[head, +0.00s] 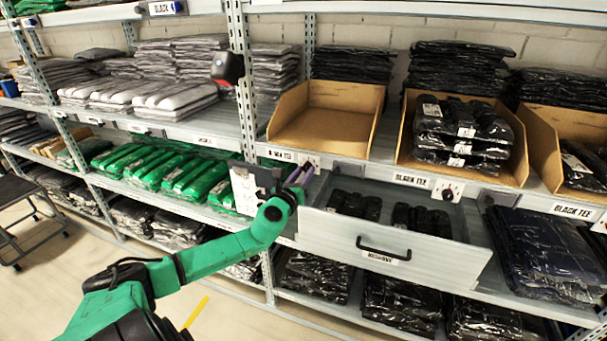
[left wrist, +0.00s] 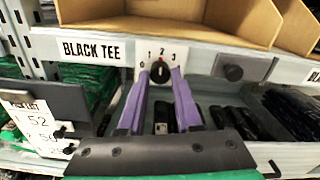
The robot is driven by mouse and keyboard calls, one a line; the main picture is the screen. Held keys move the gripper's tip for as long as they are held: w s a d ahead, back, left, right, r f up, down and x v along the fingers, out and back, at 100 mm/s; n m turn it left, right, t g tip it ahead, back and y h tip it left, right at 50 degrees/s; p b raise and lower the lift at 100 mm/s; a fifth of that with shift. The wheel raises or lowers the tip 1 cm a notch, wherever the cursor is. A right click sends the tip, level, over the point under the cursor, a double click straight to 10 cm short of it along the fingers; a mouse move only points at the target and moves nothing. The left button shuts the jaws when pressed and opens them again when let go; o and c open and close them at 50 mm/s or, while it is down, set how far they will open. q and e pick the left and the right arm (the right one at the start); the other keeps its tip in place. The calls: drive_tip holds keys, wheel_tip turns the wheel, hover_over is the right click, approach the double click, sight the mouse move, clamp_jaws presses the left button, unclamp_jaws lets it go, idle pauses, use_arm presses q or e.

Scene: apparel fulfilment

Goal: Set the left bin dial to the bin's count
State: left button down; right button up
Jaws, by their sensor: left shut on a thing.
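The left bin (head: 325,128) is an open cardboard bin on the shelf, and its visible inside is empty. Its dial (left wrist: 160,72) is a black knob on a white plate marked 0 to 3, on the shelf edge beside a BLACK TEE label (left wrist: 90,49). The knob's red mark points up, close to the 2. My left gripper (head: 300,174) has purple fingers and is shut on the knob, one finger on each side. In the head view the fingers partly hide the dial plate (head: 311,160). My right gripper is not in view.
A middle bin (head: 405,150) holds several black packs and has its own dial (head: 448,190). An open drawer (head: 440,262) with black packs juts out below the shelf edge. A clipboard (head: 245,188) hangs left of my gripper.

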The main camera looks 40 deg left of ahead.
use_arm(q)
drive_tip(key=n, duration=0.3)
drive_tip(key=shift+f+b, duration=0.1)
drive_tip(key=shift+b, duration=0.3)
drive_tip(key=n, duration=0.4)
drive_tip(key=shift+n, duration=0.4)
drive_tip(key=n, duration=0.3)
drive_tip(key=shift+n, duration=2.3)
drive_tip(key=c, duration=0.6)
unclamp_jaws()
